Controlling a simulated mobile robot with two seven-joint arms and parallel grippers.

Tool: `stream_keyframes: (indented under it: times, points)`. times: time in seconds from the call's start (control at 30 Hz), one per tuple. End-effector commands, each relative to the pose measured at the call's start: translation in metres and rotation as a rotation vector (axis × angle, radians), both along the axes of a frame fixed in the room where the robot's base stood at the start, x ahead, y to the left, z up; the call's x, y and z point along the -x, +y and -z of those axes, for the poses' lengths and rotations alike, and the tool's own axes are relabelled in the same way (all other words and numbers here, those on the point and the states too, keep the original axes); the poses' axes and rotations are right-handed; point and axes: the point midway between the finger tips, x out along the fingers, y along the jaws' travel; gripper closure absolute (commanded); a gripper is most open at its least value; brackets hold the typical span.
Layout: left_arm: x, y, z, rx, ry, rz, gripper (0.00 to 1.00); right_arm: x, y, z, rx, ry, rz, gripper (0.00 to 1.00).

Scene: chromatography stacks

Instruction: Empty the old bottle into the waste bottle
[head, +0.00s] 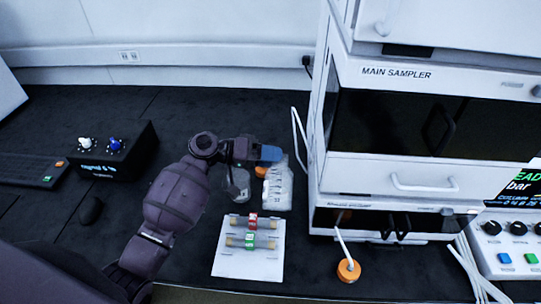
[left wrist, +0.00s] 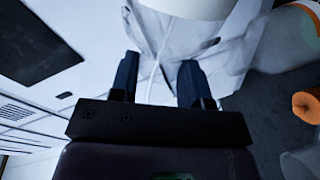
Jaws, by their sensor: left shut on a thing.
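My left gripper (head: 270,154) is at the centre of the head view, with its blue fingertips just above a translucent bottle with graduation marks (head: 277,188). In the left wrist view the fingers (left wrist: 158,82) are shut on a large translucent bottle (left wrist: 190,45), apparently the old bottle. A clear glass bottle (head: 237,186) shows below my wrist, partly hidden by it. An orange cap (head: 261,171) shows between the two bottles. I cannot tell which of these is the waste bottle, nor any liquid level. My right gripper is out of view.
The white sampler stack (head: 395,168) stands close on the right. A white rack (head: 246,265) with red and green clipped columns lies in front. An orange-capped bottle (head: 348,270) with a tube stands beside it. A black box with knobs (head: 118,150) is at left.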

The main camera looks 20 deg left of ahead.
Motion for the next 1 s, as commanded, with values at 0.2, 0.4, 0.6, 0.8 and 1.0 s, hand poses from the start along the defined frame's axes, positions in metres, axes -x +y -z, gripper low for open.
stream_keyframes:
  times: [0.2, 0.4, 0.6, 0.8, 1.0]
  points:
    - [0.0, 0.0, 0.0, 0.001, 0.001, 0.0, 1.0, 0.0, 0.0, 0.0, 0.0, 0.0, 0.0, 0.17]
    - [0.0, 0.0, -0.001, 0.002, 0.008, 0.0, 1.0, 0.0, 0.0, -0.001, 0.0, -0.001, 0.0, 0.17]
    - [-0.002, 0.001, -0.002, 0.016, 0.052, 0.0, 1.0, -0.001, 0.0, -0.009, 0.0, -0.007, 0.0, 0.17]
    - [-0.002, 0.001, -0.001, 0.028, 0.095, 0.0, 1.0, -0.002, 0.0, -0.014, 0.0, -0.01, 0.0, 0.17]
    - [-0.002, 0.001, 0.0, 0.028, 0.097, 0.0, 1.0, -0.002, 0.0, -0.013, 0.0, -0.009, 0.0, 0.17]
